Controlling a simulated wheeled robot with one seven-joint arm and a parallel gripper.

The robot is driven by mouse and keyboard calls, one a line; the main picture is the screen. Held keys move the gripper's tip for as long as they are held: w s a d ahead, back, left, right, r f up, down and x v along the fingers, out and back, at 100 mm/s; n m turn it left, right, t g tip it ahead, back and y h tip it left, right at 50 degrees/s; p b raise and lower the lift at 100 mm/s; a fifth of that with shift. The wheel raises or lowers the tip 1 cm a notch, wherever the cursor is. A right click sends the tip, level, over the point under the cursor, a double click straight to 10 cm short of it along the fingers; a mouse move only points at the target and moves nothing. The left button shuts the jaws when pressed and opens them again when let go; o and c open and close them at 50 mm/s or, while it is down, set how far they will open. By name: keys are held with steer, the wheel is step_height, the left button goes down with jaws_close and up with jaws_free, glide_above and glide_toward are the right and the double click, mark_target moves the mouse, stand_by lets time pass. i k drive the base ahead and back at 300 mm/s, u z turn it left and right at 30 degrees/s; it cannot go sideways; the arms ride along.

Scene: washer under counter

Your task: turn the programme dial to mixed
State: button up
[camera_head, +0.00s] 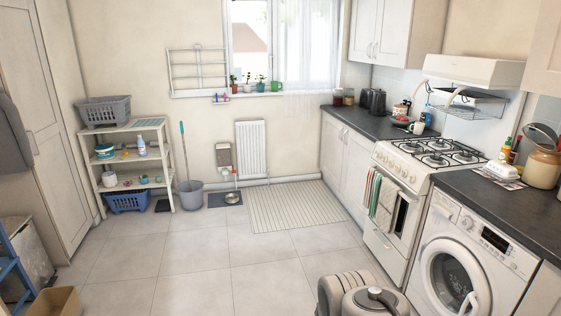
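The washing machine (447,256) is white and stands under the dark counter at the right. Its round programme dial (467,222) is on the upper front panel, left of a dark display (495,240). The dial is too small for me to read its pointer or the programme names, so I cannot tell its setting. The round door (452,279) below appears shut. My gripper does not show in this view; only grey, rounded parts of what looks like my own body show at the bottom, left of the washer.
The cooker (403,201) with hanging towels (384,202) stands beyond the washer. A rug (290,205), a mop bucket (191,195) and a shelf rack (134,168) are farther back. A cardboard box (53,303) is at lower left. The middle tiled floor (205,262) is clear.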

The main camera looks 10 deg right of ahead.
mark_target(465, 222)
steer(key=z, duration=0.2)
steer(key=i, duration=2.35)
steer(key=z, duration=0.4)
steer(key=i, duration=0.5)
steer(key=z, duration=0.2)
